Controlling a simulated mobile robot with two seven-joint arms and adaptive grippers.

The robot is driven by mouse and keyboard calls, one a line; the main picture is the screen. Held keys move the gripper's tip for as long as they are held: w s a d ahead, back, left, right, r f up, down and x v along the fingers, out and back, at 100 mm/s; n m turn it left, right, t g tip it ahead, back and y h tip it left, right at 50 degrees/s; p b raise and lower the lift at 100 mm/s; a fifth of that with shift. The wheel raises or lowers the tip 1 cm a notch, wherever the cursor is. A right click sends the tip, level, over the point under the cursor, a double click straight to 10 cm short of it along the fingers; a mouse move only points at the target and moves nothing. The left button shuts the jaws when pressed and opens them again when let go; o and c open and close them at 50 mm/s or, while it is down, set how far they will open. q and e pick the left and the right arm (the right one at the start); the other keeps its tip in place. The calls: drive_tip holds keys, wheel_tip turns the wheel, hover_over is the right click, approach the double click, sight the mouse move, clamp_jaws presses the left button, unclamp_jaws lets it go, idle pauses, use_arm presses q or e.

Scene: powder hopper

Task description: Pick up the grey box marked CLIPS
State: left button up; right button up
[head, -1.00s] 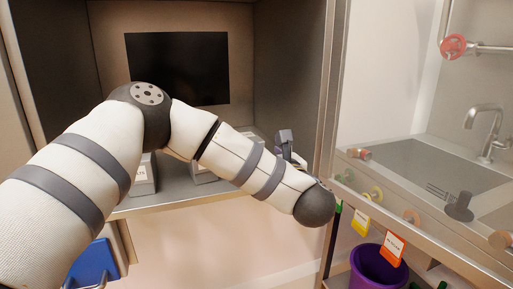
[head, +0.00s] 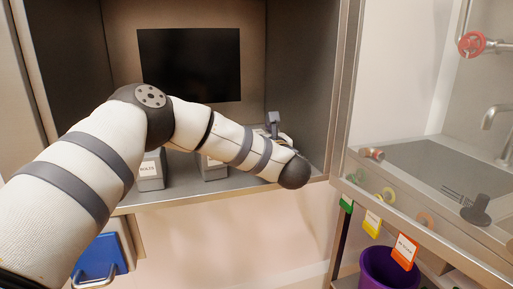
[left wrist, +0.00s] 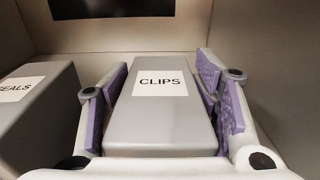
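The grey box marked CLIPS (left wrist: 160,125) stands in the middle of the left wrist view, its white label facing up. My left gripper (left wrist: 163,75) reaches around it, with one purple-padded finger along each side. The fingers are spread; a narrow gap shows at the box's right side, and the left pad is very close to its left side. In the head view, part of my left gripper (head: 273,123) shows above my arm inside the cabinet; the arm hides the CLIPS box there. My right gripper is not in view.
A grey box marked SEALS (left wrist: 35,110) stands left of the left finger. A grey box marked BOLTS (head: 150,172) is farther left on the cabinet shelf (head: 185,193). The cabinet's right wall (head: 305,80) is close to the gripper. A sink and purple bucket (head: 382,268) are outside, right.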

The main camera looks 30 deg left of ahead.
use_arm(q)
drive_tip(key=c, duration=0.4)
